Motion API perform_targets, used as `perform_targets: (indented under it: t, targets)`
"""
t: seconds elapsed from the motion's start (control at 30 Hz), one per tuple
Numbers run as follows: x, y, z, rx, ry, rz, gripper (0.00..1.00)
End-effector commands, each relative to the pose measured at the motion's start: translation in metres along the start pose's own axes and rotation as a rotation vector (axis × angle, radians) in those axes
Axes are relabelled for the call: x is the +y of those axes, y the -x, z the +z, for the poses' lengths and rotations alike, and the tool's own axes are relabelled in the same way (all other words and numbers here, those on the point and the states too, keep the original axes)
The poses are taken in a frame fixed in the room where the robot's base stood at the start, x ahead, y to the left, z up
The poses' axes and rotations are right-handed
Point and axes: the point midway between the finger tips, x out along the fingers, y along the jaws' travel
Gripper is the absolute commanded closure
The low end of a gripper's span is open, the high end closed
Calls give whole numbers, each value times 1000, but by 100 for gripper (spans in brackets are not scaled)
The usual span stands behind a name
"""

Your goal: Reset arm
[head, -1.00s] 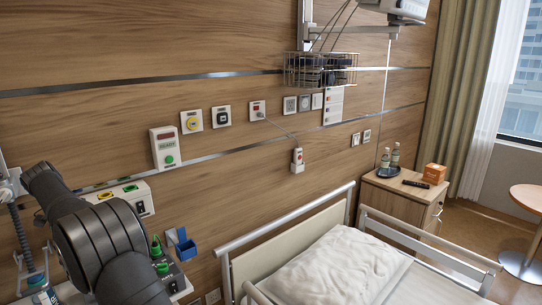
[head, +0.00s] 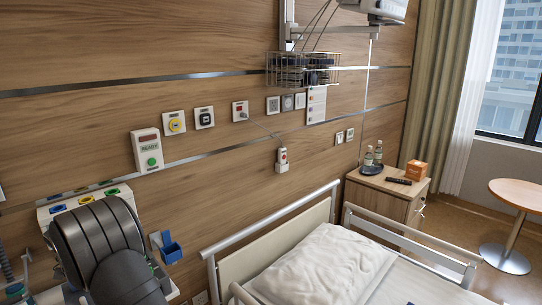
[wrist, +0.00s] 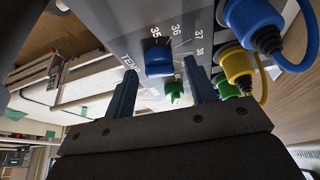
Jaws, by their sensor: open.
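My gripper (wrist: 160,68) shows in the wrist view with its two blue-grey fingers apart and nothing held between them. Beyond the fingertips is a grey panel (wrist: 115,22) marked TEMP with a scale from 35 to 38. A blue knob (wrist: 158,60) on it lies in line with the gap between the fingers. A green part (wrist: 174,91) sits just below the knob. I cannot tell whether a finger touches the panel. In the head view my arm (head: 100,245) fills the lower left and hides the gripper and most of that panel.
Blue (wrist: 255,22) and yellow (wrist: 237,66) plugs with cables stand close right of the fingers. In the head view a blue holder (head: 171,249) is right of my arm, and a READY box (head: 147,149) is above. The bed's pillow (head: 325,262) lies further right.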

Motion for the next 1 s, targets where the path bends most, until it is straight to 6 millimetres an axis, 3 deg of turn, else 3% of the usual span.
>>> perform_targets:
  t: [1.0]
  targets:
    - [5,-1,-3,-1,819,-338,49]
